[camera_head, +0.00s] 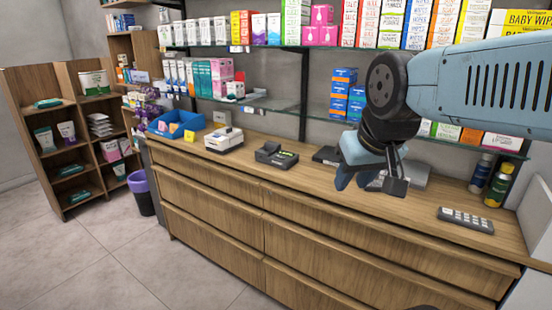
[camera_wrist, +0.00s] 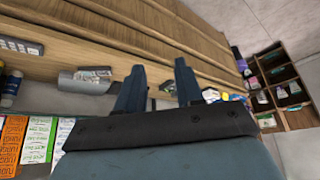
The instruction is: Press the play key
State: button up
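No play key can be made out at this size. A small dark device with a lit greenish display (camera_head: 276,155) sits mid-counter. A grey device (camera_head: 414,174) stands farther right, partly hidden behind my gripper; a grey device with a panel also shows in the wrist view (camera_wrist: 85,79). A flat grey keypad (camera_head: 466,219) lies at the counter's right end. My gripper (camera_head: 368,183) is above the right half of the counter, touching nothing that I can see. In the wrist view my gripper (camera_wrist: 159,82) has its two fingers apart, with nothing between them.
The wooden counter (camera_head: 215,205) has drawers in front. A white machine (camera_head: 223,140) and a blue bin (camera_head: 165,125) stand at its left. Dark bottles (camera_head: 497,186) stand at the right. Shelves of boxes (camera_head: 320,33) hang behind. The floor (camera_head: 110,255) in front is clear.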

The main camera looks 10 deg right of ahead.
grip_shut()
dwell(1.4)
